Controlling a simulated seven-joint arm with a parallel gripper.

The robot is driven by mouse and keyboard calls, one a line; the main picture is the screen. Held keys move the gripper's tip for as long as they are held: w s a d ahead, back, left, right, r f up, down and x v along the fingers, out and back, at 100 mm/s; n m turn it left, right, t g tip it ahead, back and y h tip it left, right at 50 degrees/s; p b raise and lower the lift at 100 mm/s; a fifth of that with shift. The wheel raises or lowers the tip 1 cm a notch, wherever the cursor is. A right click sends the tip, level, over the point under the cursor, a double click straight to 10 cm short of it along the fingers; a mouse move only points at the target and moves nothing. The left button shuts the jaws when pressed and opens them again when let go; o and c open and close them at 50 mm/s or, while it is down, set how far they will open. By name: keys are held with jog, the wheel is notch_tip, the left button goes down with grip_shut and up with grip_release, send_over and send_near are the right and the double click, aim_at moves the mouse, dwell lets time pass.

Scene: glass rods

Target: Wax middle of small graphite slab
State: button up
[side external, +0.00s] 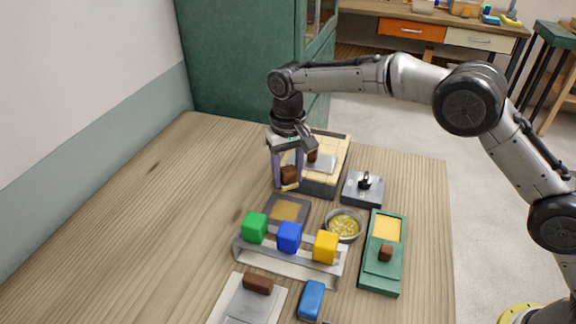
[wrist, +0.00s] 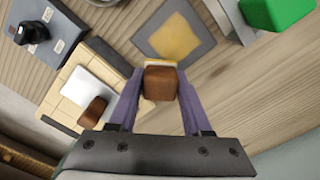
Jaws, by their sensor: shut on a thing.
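The small graphite slab (side external: 304,202) is a dark grey square lying flat on the table, with a golden-yellow patch in its middle. It also shows in the wrist view (wrist: 150,47), at the top centre. My gripper (side external: 287,184) points down, just behind the slab. It is shut on a brown block-shaped handle (side external: 289,174) with a pale yellow edge below it. In the wrist view the brown handle (wrist: 160,83) sits between the purple fingers, close to the slab's near edge. I cannot tell whether the held tool touches the table or slab.
A cream-tiled box (side external: 333,147) with a metal plate and brown handle stands beside my gripper. A grey knobbed box (side external: 358,196), a bowl of yellow bits (side external: 343,225) and a green tray (side external: 380,284) are to the right. A rack (side external: 290,266) of coloured blocks stands in front. The table's left is clear.

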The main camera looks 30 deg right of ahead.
aim_at(292, 169)
jog(key=shift+f, duration=2)
jog(key=shift+s+a+f, duration=0.45)
jog(key=shift+f, duration=0.1)
jog(key=shift+s+a, duration=2.1)
jog(key=shift+s, duration=0.05)
jog(key=shift+w+d, duration=2.5)
jog(key=shift+w, duration=0.05)
jog(key=shift+s+d, duration=0.1)
jog(key=shift+d, duration=0.2)
jog(key=shift+s+d, duration=0.15)
jog(key=shift+s, duration=0.15)
jog(key=shift+s+a, duration=2.45)
jog(key=shift+a, duration=0.1)
jog(key=shift+w+d, duration=2.4)
jog(key=shift+w, duration=0.05)
jog(key=shift+w+d+r, duration=0.15)
jog(key=shift+r, duration=3.95)
